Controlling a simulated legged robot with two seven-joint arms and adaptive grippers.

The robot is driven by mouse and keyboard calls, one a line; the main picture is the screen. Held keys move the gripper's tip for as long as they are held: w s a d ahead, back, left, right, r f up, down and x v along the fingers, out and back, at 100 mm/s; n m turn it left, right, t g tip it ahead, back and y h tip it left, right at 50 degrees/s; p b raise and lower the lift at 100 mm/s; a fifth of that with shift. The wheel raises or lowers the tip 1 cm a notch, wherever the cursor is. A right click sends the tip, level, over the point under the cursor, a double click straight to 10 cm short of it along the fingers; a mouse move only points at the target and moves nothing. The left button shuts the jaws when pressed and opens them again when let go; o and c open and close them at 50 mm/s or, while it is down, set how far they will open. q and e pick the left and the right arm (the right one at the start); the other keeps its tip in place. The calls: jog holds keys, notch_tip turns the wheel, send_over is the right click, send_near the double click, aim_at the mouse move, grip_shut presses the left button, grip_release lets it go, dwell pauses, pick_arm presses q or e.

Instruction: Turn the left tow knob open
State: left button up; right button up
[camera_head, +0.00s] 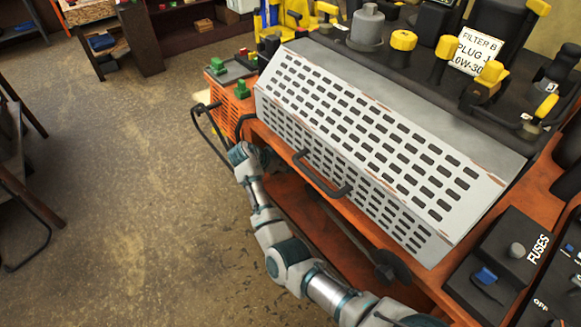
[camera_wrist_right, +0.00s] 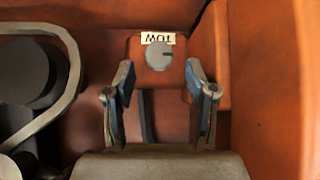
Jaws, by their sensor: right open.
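I see no contact with the knob. In the head view my right gripper (camera_head: 242,155) is low beside the mower's orange side, and the knob cannot be made out. My left gripper is not in view.
In the wrist view a pale curved bar (camera_wrist_right: 72,75) and dark round parts stand left of the gripper; an orange wall (camera_wrist_right: 213,60) is close at right. In the head view a slotted grey cover (camera_head: 360,130) with a black handle (camera_head: 322,180) is nearby. Open floor (camera_head: 110,200) lies left.

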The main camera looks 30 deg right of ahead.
jog(key=v, duration=0.6)
jog(key=shift+a+r, duration=0.25)
jog(key=shift+r, duration=0.05)
jog(key=shift+d, duration=0.15)
